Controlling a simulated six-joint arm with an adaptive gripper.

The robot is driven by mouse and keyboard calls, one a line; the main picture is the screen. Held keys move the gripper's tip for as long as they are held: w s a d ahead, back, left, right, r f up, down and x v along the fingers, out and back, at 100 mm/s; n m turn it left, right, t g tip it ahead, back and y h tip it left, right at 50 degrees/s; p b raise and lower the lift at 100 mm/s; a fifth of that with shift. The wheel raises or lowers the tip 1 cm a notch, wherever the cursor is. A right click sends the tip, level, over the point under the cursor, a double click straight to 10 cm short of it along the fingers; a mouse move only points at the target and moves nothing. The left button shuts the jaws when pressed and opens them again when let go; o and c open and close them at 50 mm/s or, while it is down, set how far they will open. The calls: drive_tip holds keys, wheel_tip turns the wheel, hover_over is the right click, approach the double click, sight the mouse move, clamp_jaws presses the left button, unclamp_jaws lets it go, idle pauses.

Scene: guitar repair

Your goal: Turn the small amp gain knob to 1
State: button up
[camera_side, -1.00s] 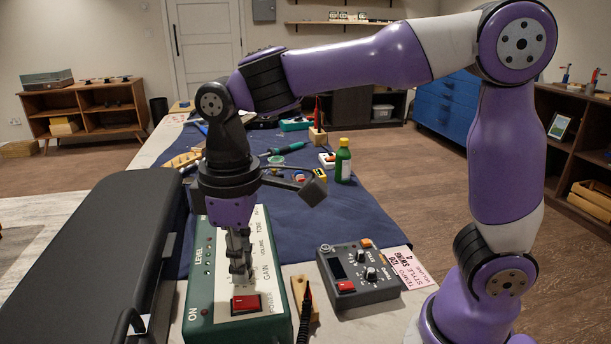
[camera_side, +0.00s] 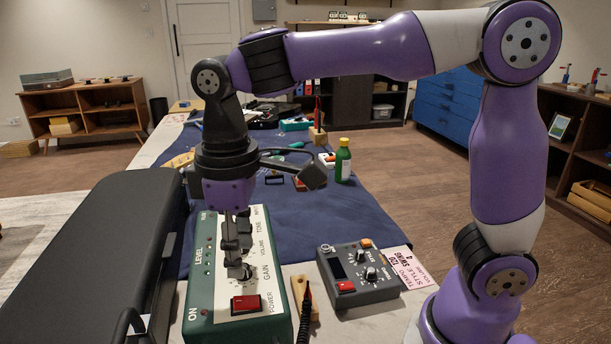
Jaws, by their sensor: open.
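The small amp (camera_side: 201,290) is a green box with a pale control panel on the table, left of centre. Its panel carries the labels POWER, GAIN, VOLUME and TONE, and a red power switch (camera_side: 245,303) at the near end. The gain knob (camera_side: 243,272) is a dark knob beside the GAIN label, just beyond the switch. My gripper (camera_side: 235,260) points down over the panel, with its fingertips just above or at the gain knob. It is open; whether it touches the knob I cannot tell. The knob's pointer and setting are too small to read.
A long black case (camera_side: 90,260) lies close along the amp's left side. A grey pedal with knobs (camera_side: 358,275) stands to the right, with a wooden block and black cable (camera_side: 304,300) between. A green bottle (camera_side: 343,160) and small tools stand farther back on blue cloth (camera_side: 330,215).

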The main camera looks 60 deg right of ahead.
sight(248, 263)
wheel_tip(248, 263, up, 10)
idle(0.3)
drive_tip(key=s+d+f+m+t, duration=0.5)
drive_tip(key=d+f, duration=0.5)
drive_tip(key=d, duration=0.2)
drive_tip(key=shift+s+m+t, duration=0.3)
drive_tip(key=shift+s+m, duration=0.2)
drive_tip(key=shift+s, duration=0.3)
drive_tip(key=shift+d, duration=0.1)
idle(0.3)
